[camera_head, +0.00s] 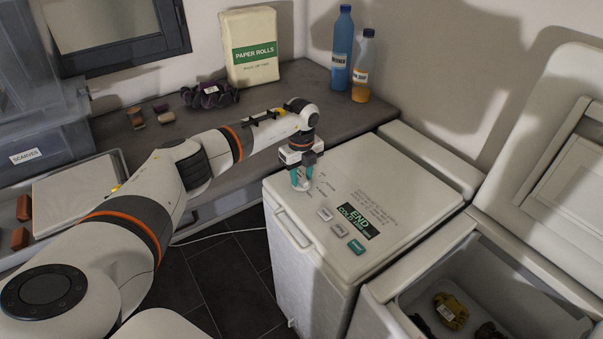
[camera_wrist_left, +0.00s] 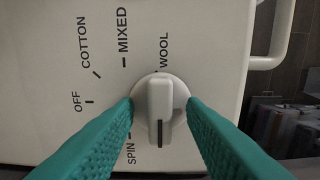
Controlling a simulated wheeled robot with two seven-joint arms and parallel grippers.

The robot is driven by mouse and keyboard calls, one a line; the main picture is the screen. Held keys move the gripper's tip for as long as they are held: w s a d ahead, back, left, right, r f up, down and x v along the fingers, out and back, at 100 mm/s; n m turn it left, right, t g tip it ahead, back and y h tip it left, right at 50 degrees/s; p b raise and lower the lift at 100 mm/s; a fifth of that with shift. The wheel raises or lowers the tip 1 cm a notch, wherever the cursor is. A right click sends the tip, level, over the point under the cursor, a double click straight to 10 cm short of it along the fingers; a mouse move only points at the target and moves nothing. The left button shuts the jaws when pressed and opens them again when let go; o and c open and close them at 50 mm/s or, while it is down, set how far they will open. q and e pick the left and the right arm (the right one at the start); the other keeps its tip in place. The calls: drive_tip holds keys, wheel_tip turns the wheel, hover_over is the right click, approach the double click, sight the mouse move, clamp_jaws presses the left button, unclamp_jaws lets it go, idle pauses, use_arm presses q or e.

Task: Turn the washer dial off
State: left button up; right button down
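The washer (camera_head: 400,185) is the closed white machine on the left of the pair. Its dial (camera_head: 304,187) is on the top near the left corner. In the left wrist view the dial (camera_wrist_left: 160,105) is a round white knob with a raised grip bar. A dark line on the bar points toward the bottom of the picture, away from the OFF label (camera_wrist_left: 77,101). COTTON, MIXED, WOOL and SPIN are also printed around it. My left gripper (camera_wrist_left: 160,104) is open, its teal fingers on either side of the dial, with gaps to the bar. It also shows in the head view (camera_head: 301,178). My right gripper is out of view.
Several buttons (camera_head: 338,229) and a green END display (camera_head: 358,220) are beside the dial. The second toploader (camera_head: 385,292) stands open at right with cloth items inside. A grey counter (camera_head: 290,85) behind carries bottles (camera_head: 342,50) and a paper rolls pack (camera_head: 250,48).

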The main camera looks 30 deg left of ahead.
use_arm(q)
clamp_jaws()
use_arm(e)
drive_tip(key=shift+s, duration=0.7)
